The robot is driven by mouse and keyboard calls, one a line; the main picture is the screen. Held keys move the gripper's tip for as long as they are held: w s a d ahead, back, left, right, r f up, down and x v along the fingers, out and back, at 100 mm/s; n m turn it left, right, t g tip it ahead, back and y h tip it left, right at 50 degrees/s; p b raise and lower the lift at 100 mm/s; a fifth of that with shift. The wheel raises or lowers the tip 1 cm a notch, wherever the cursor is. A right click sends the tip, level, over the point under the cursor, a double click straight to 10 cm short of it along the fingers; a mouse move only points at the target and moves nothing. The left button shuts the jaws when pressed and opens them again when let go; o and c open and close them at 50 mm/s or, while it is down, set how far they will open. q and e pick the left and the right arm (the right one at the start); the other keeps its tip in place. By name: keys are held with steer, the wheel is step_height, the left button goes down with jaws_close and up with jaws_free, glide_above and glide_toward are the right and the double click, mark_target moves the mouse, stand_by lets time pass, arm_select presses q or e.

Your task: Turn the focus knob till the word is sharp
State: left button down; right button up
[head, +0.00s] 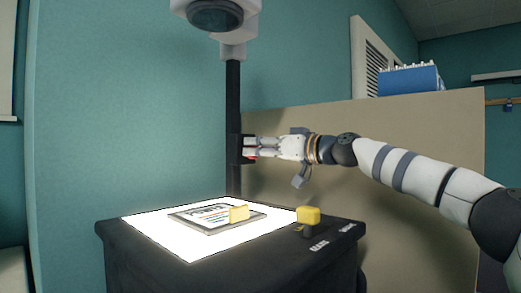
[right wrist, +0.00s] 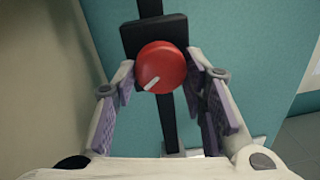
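The red focus knob (right wrist: 162,67) has a white mark pointing to its lower left in the right wrist view. It sits on a black block on the projector's dark post (head: 233,115). In the head view, my right gripper (head: 252,147) is at that block and mostly hides the knob. In the right wrist view, its fingers (right wrist: 164,80) are spread on either side of the knob, with small gaps seeming to show. A framed slide (head: 188,217) with blurred print lies on the lit glass. The projected word is not in view. My left gripper is not in view.
The projector's black base (head: 150,256) has a bright glass top. The projector head (head: 215,15) hangs above. A tan panel (head: 400,130) stands behind my right arm.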

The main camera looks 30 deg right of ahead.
steer(key=shift+s+r+m, duration=0.1)
steer(key=shift+r+m, duration=0.1)
steer(key=shift+m, duration=0.2)
steer(key=m, duration=0.1)
steer(key=m+p, duration=0.1)
steer(key=m, duration=0.2)
steer(key=shift+f+m, duration=0.25)
steer(key=shift+m, duration=0.15)
steer(key=o, duration=1.2)
steer(key=shift+c, duration=0.2)
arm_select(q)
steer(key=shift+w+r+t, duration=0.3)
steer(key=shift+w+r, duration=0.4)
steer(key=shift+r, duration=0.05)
arm_select(e)
steer(key=v, duration=1.1)
steer(key=shift+s+d+f, duration=0.25)
steer(key=shift+s, duration=0.1)
